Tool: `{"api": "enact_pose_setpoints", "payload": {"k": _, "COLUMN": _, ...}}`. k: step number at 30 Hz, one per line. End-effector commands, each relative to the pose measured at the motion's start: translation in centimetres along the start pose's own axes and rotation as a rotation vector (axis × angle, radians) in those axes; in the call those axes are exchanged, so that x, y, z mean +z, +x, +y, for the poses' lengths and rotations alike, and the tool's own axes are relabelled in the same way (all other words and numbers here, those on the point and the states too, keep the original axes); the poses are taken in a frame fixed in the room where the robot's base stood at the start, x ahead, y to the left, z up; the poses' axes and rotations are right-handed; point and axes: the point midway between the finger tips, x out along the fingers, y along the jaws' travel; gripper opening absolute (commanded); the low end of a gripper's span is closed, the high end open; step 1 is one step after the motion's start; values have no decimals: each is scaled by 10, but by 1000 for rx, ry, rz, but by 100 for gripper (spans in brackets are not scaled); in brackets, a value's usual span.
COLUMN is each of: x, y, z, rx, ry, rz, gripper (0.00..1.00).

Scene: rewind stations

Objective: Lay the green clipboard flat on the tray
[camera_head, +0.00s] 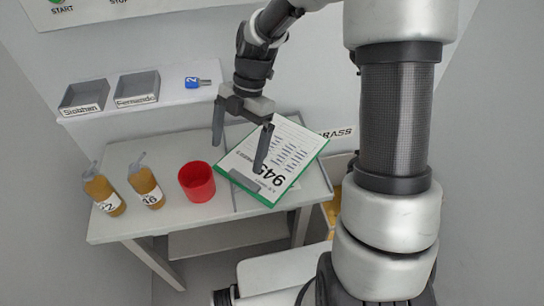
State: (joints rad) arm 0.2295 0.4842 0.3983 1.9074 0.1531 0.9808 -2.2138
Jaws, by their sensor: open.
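The green clipboard (287,178) lies at the right end of the grey table, with a printed white sheet marked "945" on it and its clip at the near lower edge. It covers much of a thin-outlined area that may be the tray (241,204); I cannot tell whether the clipboard lies fully flat or overhangs the table's right edge. My gripper (240,154) is open, its two fingers pointing down. In the picture one finger overlaps the clipboard and the other is left of it. I cannot tell its height above the sheet.
A red cup (197,182) stands left of the clipboard. Two amber bottles (146,187) stand further left. A shelf behind holds two labelled grey bins (137,87) and a blue tagged item (197,82). A bin with yellow contents (334,207) sits right of the table.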

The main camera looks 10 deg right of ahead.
Motion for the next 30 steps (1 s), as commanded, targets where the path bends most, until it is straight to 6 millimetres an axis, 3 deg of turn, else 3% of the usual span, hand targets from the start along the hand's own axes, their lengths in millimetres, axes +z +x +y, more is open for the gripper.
{"api": "enact_pose_setpoints", "payload": {"k": 10, "x": -40, "y": 0, "z": 0, "rx": -1, "ry": 0, "rz": 1, "gripper": 98}}
{"api": "enact_pose_setpoints", "payload": {"k": 22, "x": -45, "y": 0, "z": 0, "rx": 1, "ry": 1, "rz": 0, "gripper": 98}}
{"api": "enact_pose_setpoints", "payload": {"k": 30, "x": -69, "y": -30, "z": 0, "rx": 0, "ry": -1, "rz": 0, "gripper": 98}}
